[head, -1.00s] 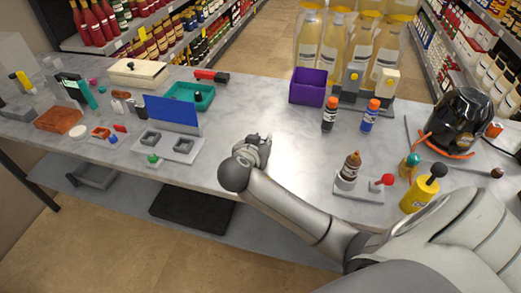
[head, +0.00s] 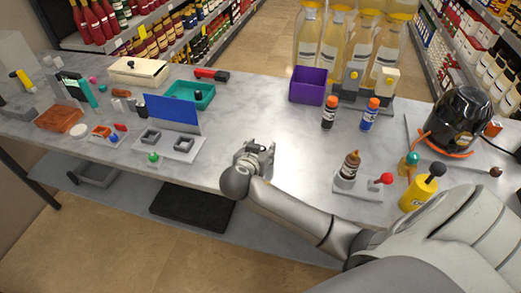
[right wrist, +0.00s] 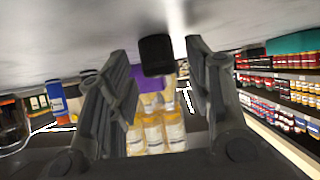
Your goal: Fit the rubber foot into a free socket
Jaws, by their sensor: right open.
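A short black cylinder (right wrist: 156,55), which looks like the rubber foot, shows in the right wrist view between the two open fingers. It meets the grey table surface at the top of that view; gaps show on both sides of it. My right gripper (right wrist: 158,70) is open; in the head view it (head: 268,155) is low over the table's front middle, where the cylinder cannot be made out. A pale plate (head: 183,155) with two square-rimmed recesses and a blue panel (head: 172,113) stands left of it. I cannot tell whether these are the sockets. My left gripper is not in view.
A teal tray (head: 207,102) holding a small dark piece and a purple box (head: 309,86) stand behind. Two small bottles (head: 330,112) (head: 369,114), a brown bottle (head: 348,169), a yellow bottle (head: 418,193) and a black domed device (head: 462,118) are to the right. The table's middle is clear.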

